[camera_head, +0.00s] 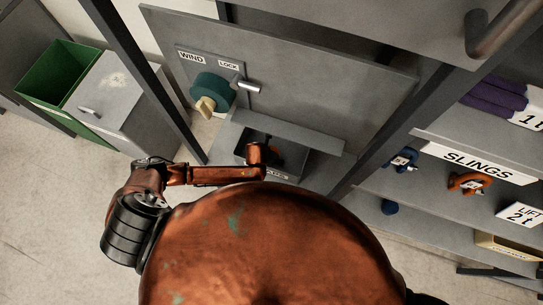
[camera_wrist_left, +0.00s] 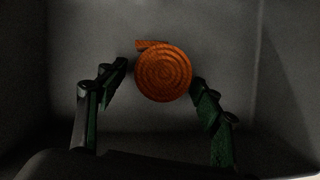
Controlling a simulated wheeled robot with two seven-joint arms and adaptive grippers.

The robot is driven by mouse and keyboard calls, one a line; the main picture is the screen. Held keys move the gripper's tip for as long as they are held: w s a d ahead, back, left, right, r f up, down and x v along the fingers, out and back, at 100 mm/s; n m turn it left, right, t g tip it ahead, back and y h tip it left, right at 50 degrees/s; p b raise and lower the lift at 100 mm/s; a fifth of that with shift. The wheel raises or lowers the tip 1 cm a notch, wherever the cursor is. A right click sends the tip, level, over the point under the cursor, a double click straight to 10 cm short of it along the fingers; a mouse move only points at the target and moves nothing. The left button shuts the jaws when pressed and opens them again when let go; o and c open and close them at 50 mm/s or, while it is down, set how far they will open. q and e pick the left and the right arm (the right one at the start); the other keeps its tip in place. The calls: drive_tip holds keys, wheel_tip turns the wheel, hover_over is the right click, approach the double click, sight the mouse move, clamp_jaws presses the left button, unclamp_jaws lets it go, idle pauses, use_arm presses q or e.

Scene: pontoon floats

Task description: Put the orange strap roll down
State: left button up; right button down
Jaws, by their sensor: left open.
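The orange strap roll (camera_wrist_left: 163,73) shows in the left wrist view as a round spiral coil with a short loose end at its upper left. It lies against the grey inside of a bin (camera_wrist_left: 90,35). My left gripper (camera_wrist_left: 160,78) is open, with one dark, green-padded finger on each side of the roll. Narrow gaps show between the fingertips and the roll. My right gripper is not in view.
Above the compartment is a grey panel with a teal knob (camera_head: 212,92) and a lock handle (camera_head: 249,86). A grey shelf upright (camera_head: 385,140) stands to the right, with shelves of slings and shackles (camera_head: 468,183). A green bin (camera_head: 58,75) is at left.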

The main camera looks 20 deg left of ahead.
use_arm(q)
drive_tip(key=p+v, duration=0.3)
drive_tip(key=v, duration=0.9)
drive_tip(key=shift+r, duration=0.15)
